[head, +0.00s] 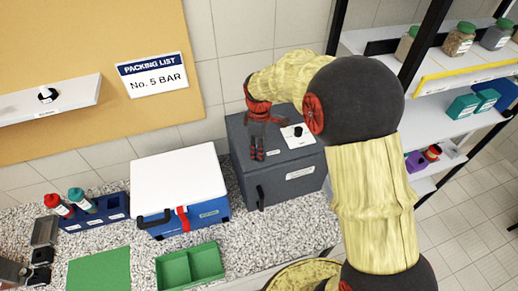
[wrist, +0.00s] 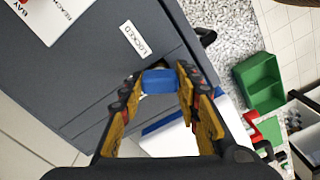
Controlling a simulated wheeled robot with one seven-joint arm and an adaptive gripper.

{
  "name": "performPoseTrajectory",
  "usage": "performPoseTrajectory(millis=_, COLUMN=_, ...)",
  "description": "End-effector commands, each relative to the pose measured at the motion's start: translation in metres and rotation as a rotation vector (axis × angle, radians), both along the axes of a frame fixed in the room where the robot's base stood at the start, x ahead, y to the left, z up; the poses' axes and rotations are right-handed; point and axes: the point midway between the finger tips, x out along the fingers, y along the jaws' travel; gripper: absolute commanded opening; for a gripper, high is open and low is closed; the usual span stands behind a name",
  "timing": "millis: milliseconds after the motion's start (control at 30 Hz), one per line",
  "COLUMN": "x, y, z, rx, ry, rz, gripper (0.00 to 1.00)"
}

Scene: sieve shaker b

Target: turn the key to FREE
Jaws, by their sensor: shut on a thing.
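The key's blue head (wrist: 158,81) shows in the wrist view, in front of the grey box's face. My gripper (wrist: 157,88) is shut on this blue head, one finger on each side. The key's shaft and keyhole are hidden behind the head and the fingers. A white label reading LOCKED (wrist: 134,40) is on the grey face just above the key in the picture. I see no FREE label. In the head view my gripper (head: 258,152) reaches down at the left side of the grey box (head: 285,186); the key cannot be made out there.
A blue box with a white lid (head: 180,180) stands left of the grey box. A green tray (head: 190,266), a green mat (head: 99,270) and a bottle rack (head: 95,212) are on the speckled counter. Shelves with jars (head: 459,40) stand at the right.

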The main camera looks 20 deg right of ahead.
Motion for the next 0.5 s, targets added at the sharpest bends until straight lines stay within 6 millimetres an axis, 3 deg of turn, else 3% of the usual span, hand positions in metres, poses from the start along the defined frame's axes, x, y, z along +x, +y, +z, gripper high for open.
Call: performPoseTrajectory(millis=500, x=0.0003, y=-0.0001, z=0.0000, rx=0.000, ry=-0.001, rz=0.633, gripper=0.08)
